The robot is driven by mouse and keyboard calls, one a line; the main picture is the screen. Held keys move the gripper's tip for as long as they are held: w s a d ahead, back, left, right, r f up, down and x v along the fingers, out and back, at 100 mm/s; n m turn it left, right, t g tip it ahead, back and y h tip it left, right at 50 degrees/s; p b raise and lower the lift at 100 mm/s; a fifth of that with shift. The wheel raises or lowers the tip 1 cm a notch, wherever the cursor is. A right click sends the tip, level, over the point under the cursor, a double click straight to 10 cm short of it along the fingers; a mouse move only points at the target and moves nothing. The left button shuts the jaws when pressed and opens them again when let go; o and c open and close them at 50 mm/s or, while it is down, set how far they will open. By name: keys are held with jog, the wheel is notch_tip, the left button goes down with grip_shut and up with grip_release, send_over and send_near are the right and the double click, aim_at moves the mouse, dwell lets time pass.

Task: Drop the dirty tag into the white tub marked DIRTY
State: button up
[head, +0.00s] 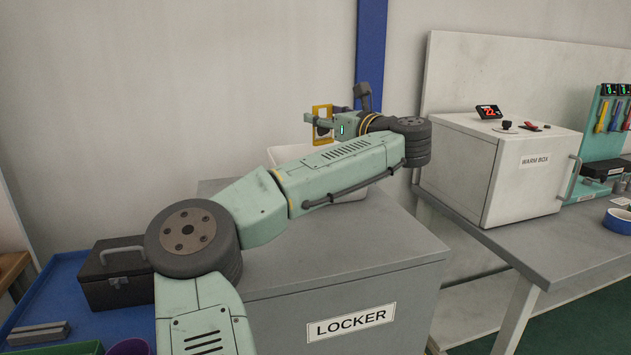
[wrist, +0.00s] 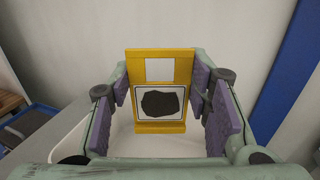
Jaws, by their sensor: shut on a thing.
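My gripper (wrist: 163,98) is shut on a yellow tag (wrist: 134,67). The tag is upright between the purple finger pads and carries a white panel with a dark black smudge. In the head view the yellow tag (head: 322,110) shows at the end of my gripper (head: 325,126), held in the air. A white tub (head: 285,155) stands on the locker top, mostly hidden behind my arm. In the wrist view the white tub (wrist: 62,150) lies below the tag and gripper. No DIRTY marking is visible on it.
The grey locker (head: 350,325) bears the tub. A white warm box (head: 525,180) stands on the bench at right. A black toolbox (head: 115,280) sits on a blue surface at left. A blue post (head: 371,50) rises behind my gripper.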

jog(key=o, duration=0.9)
jog(key=shift+o, duration=0.2)
jog(key=v, duration=1.2)
